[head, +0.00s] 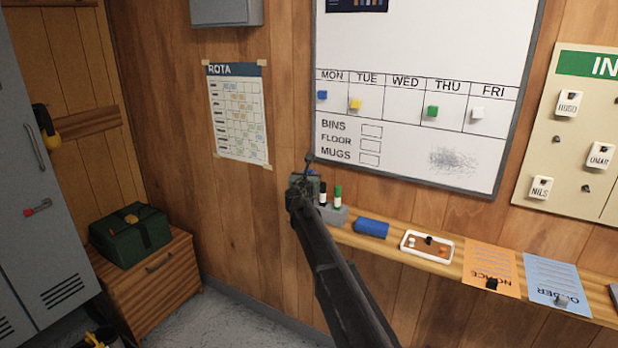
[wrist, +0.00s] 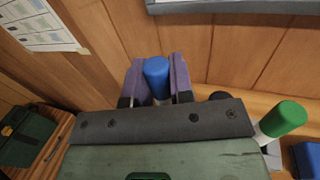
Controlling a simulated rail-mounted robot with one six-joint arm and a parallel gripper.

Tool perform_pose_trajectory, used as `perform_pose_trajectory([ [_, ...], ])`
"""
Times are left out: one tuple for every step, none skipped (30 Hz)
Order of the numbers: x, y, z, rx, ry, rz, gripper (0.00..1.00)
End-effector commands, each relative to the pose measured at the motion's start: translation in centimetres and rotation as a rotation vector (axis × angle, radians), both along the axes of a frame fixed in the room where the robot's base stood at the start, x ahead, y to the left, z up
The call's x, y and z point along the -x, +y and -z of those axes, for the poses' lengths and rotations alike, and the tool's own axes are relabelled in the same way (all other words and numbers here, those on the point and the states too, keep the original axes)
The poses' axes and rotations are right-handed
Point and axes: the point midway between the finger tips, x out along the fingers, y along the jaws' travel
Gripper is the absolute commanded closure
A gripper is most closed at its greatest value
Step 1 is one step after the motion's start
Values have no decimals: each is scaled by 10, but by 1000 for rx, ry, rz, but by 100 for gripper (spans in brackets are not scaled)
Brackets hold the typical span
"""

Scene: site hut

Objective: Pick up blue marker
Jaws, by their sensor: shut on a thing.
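My gripper (wrist: 157,80) is shut on the blue marker (wrist: 156,70), whose blue end shows between the two purple-grey jaw pads in the wrist view. The marker's lower part is hidden behind the gripper body, so I cannot tell whether it touches the holder. In the head view, my arm reaches to the left end of the wall ledge and hides the blue marker. A grey holder (head: 333,215) there bears a black-capped marker (head: 322,194) and a green-capped marker (head: 338,196), both upright. The green marker also shows in the wrist view (wrist: 284,118), right of the jaws.
The wooden ledge (head: 395,249) carries a blue eraser (head: 371,228), a white tray (head: 427,246) of small items and two hanging sheets. The whiteboard (head: 420,40) is above it. A green case (head: 130,235) sits on a wooden cabinet at the left.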

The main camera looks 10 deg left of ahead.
Motion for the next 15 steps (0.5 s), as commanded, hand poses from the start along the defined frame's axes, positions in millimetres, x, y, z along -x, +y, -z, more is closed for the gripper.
perform_pose_trajectory([
  [0, 0, -23, 0, 0, 0, 100],
  [0, 0, -33, 0, 0, 0, 100],
  [0, 0, -45, 0, 0, 0, 100],
  [0, 0, -54, 0, 0, 0, 100],
  [0, 0, -65, 0, 0, 0, 100],
  [0, 0, -80, 0, 0, 0, 100],
  [0, 0, -91, 0, 0, 0, 100],
  [0, 0, -103, 0, 0, 0, 100],
  [0, 0, -117, 0, 0, 0, 100],
  [0, 0, -126, 0, 0, 0, 100],
  [0, 0, -135, 0, 0, 0, 100],
  [0, 0, -145, 0, 0, 0, 100],
  [0, 0, -151, 0, 0, 0, 100],
  [0, 0, -156, 0, 0, 0, 100],
  [0, 0, -161, 0, 0, 0, 100],
])
